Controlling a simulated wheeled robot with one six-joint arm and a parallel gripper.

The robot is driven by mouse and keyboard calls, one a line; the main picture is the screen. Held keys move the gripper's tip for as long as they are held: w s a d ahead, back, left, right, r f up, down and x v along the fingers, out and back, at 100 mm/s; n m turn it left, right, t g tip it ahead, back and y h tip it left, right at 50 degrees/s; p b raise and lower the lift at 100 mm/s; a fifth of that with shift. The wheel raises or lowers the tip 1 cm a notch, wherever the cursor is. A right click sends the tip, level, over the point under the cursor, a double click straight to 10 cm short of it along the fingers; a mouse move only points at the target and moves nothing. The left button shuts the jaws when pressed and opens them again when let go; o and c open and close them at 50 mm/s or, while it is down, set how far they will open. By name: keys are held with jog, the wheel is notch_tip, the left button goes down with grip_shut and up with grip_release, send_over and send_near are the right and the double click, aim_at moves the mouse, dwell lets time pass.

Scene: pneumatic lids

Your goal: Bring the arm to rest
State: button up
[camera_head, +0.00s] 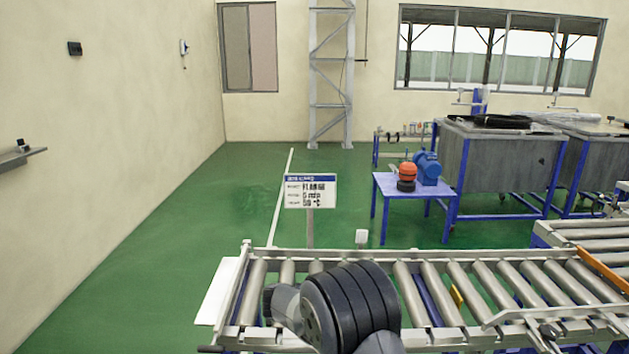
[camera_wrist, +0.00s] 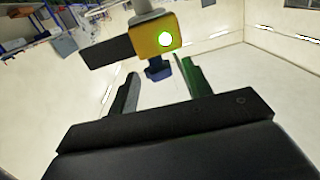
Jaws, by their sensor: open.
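My gripper (camera_wrist: 158,72) shows in the wrist view with its two dark fingers spread well apart. Nothing is between them that I can see held. A yellow block (camera_wrist: 143,38) with a round green light appears beyond the fingertips; I cannot tell whether it is part of my own body. In the head view, my arm's black ribbed link (camera_head: 350,305) is at the bottom middle, in front of the roller conveyor. The gripper itself is not visible in the head view.
A roller conveyor (camera_head: 462,280) runs across the front right. A sign (camera_head: 310,191) stands behind it. A blue table (camera_head: 412,188) carries a blue motor (camera_head: 427,167) and an orange-black item (camera_head: 407,176). Grey tanks (camera_head: 497,163) stand back right. Green floor (camera_head: 160,240) at left is open.

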jog(key=shift+d, duration=1.2)
jog(key=shift+a+t, duration=0.15)
jog(key=shift+t, duration=0.15)
jog(key=shift+w, duration=0.1)
